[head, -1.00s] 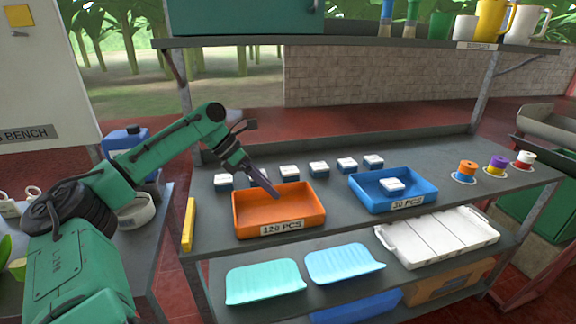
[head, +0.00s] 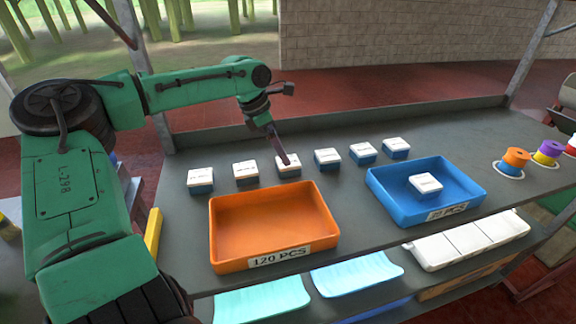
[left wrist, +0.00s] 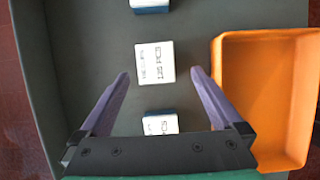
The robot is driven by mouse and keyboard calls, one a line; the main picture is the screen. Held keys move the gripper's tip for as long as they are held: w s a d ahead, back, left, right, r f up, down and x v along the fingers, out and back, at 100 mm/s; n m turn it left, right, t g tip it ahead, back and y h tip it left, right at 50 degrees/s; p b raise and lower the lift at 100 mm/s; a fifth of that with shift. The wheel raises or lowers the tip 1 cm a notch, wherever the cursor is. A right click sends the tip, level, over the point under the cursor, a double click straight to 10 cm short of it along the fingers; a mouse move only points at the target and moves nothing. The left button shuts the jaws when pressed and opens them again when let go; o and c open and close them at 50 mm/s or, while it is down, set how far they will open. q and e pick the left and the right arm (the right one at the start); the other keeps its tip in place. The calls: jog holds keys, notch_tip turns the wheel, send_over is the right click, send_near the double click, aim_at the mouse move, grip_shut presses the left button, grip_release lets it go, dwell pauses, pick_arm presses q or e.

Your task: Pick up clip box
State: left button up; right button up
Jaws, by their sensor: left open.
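Several small white-lidded clip boxes with blue bases stand in a row on the grey bench top. My left gripper (head: 287,161) is at the third box from the left (head: 283,171), and its fingers hide part of the lid. In the left wrist view my left gripper (left wrist: 158,75) is open. A clip box (left wrist: 155,63) lies just past and between its fingertips, with a gap on each side. A second box (left wrist: 160,123) shows lower between the fingers, partly hidden by the gripper body. A third (left wrist: 150,4) is cut by the top edge. My right gripper is out of view.
An orange tray (head: 222,240) labelled 120 PCS stands in front of the row. A blue tray (head: 464,178) at its right holds one clip box (head: 425,184). Spools (head: 515,157) stand at the far right. A white tray (head: 450,248) is on the shelf below.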

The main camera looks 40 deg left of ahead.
pick_arm(q)
jog(key=x, duration=0.5)
jog(key=shift+w+a+f, duration=0.2)
jog(key=shift+w+f, duration=0.1)
jog(key=shift+w+d+f, duration=0.15)
jog(key=shift+f, duration=0.15)
jog(key=shift+w, duration=0.1)
jog(key=c, duration=1.3)
jog(key=shift+c, duration=0.2)
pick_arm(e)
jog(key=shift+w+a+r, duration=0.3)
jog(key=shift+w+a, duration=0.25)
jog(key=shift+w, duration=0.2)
